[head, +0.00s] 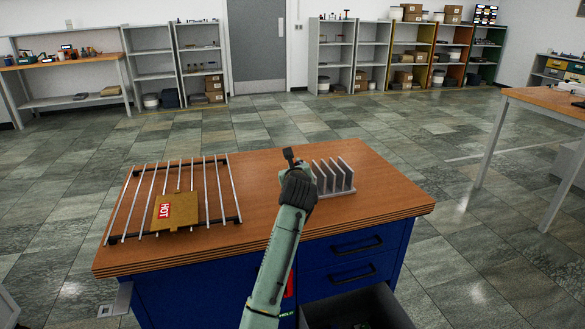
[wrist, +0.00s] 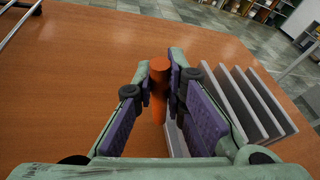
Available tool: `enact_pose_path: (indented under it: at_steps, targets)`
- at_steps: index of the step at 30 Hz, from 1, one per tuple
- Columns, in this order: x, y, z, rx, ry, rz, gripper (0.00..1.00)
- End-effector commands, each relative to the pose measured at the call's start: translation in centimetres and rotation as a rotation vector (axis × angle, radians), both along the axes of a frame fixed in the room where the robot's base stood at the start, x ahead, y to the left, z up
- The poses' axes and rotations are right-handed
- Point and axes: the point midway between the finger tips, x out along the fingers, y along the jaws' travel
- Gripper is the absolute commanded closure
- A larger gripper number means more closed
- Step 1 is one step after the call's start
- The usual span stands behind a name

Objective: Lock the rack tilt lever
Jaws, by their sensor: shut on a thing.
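The grey slotted rack (head: 333,177) stands on the wooden bench top, with several upright plates. In the wrist view the rack (wrist: 252,105) is at the right, close beside my right finger. An orange, round-topped lever (wrist: 159,82) stands between my fingertips, and its lower end is partly hidden by the fingers. My gripper (wrist: 159,75) is shut on the lever, with the purple pads either side of it. In the head view my gripper (head: 291,160) is just left of the rack and hides the lever.
A wire grate (head: 222,200) with a tan plate marked HOT (head: 182,211) lies on the left of the bench (head: 385,185). A blue cabinet with an open lower drawer (head: 360,308) is below. The bench right of the rack is clear.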

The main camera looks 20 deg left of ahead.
Motion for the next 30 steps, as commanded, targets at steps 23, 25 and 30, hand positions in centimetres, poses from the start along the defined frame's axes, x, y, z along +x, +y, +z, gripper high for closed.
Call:
enact_pose_path:
  at_steps: [23,25,30]
  targets:
    - [0.15,-0.27,0.03,0.032,0.022,0.000,0.77]
    - [0.15,-0.26,0.04,0.032,0.022,0.000,0.72]
    - [0.15,-0.28,0.07,0.032,0.022,-0.001,0.67]
